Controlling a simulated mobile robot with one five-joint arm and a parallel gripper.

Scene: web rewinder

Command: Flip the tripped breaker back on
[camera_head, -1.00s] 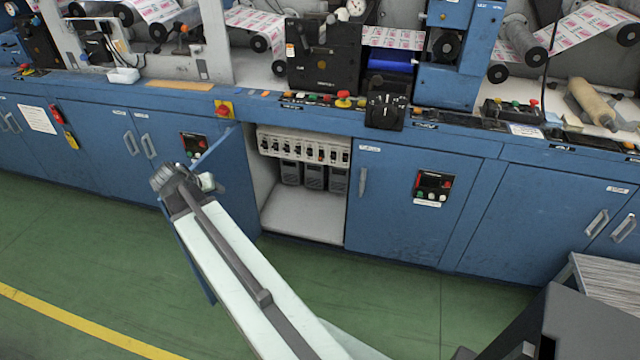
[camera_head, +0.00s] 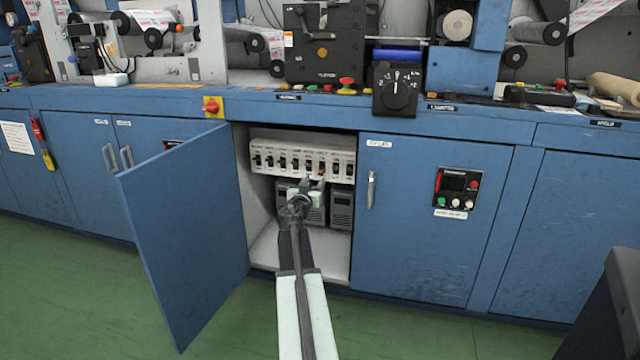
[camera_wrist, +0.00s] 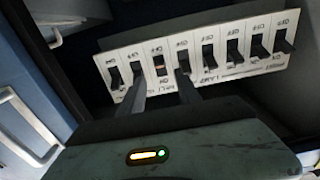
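The breaker panel (camera_head: 300,146) is a pale strip with a row of several black switches inside the open cabinet. It also shows in the wrist view (camera_wrist: 200,32), tilted. One breaker (camera_wrist: 160,65), third from the left there, shows an orange mark, and its lever looks different from the dark levers beside it. My gripper (camera_wrist: 164,88) is open, with one dark finger on each side of that breaker's column. Whether the fingertips touch the panel or neighbouring levers, I cannot tell.
The blue cabinet door (camera_head: 185,220) stands open on the left. Grey drive units (camera_head: 342,208) sit under the panel. A closed door (camera_head: 425,220) is on the right. A white handle (camera_wrist: 25,125) shows at the wrist view's left edge. Green floor is free in front.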

